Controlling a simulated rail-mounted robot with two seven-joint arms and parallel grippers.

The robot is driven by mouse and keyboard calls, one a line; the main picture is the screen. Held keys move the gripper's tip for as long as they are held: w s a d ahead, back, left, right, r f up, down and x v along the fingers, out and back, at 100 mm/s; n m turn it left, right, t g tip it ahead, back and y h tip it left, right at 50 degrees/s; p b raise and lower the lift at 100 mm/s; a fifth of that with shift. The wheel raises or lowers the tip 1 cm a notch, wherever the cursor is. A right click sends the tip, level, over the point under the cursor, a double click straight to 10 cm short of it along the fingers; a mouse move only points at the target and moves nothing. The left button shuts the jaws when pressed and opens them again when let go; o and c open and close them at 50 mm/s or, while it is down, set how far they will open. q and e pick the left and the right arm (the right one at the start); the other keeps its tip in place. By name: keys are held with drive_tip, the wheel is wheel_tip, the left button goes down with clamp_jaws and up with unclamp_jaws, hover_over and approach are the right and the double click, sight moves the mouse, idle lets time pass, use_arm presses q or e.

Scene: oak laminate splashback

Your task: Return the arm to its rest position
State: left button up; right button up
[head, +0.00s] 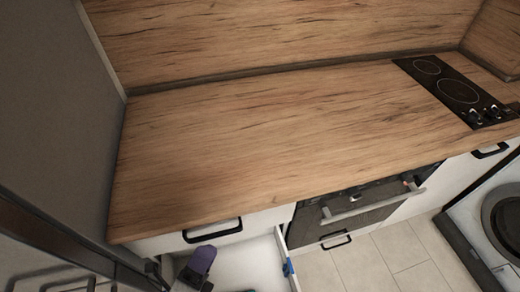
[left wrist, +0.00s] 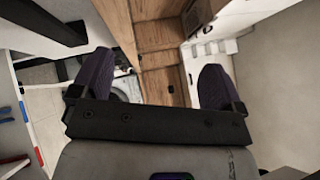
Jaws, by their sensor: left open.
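My left gripper (head: 199,266) is at the bottom of the head view, below the counter's front edge and over a white pulled-out drawer (head: 247,266). One purple-grey finger pad shows there. In the left wrist view my left gripper (left wrist: 157,76) shows both pads spread wide apart, with nothing between them. The rest of the left arm is mostly out of the head view. My right gripper is in neither view.
The wood countertop (head: 240,135) is bare up to the black hob (head: 458,90) at right. An oven (head: 350,205) and a front-loading washer (head: 500,225) stand below. A blue item (head: 288,267) is at the drawer's right side. A grey wall (head: 55,100) bounds the left.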

use_arm(q)
drive_tip(key=s+a+f+n+g+y+p, duration=0.1)
drive_tip(key=a+f+n+g+y, duration=0.15)
drive_tip(key=a+n+y, duration=0.5)
drive_tip(key=s+a+f+n+g+y+p, duration=0.1)
drive_tip(key=a+f+n+g+y+p, duration=0.25)
drive_tip(key=n, duration=0.75)
drive_tip(key=s+d+f+n+g+h, duration=0.1)
drive_tip(key=s+f+n+g, duration=0.15)
drive_tip(key=s+g, duration=0.35)
drive_tip(key=s+d+f+n+g+h, duration=0.1)
drive_tip(key=s+f+n+g, duration=0.15)
drive_tip(key=s, duration=0.45)
wheel_tip(320, 180, up, 38)
drive_tip(key=p, duration=3.8)
drive_tip(key=shift+r, duration=0.25)
drive_tip(key=shift+a+g, duration=0.1)
drive_tip(key=shift+g, duration=0.15)
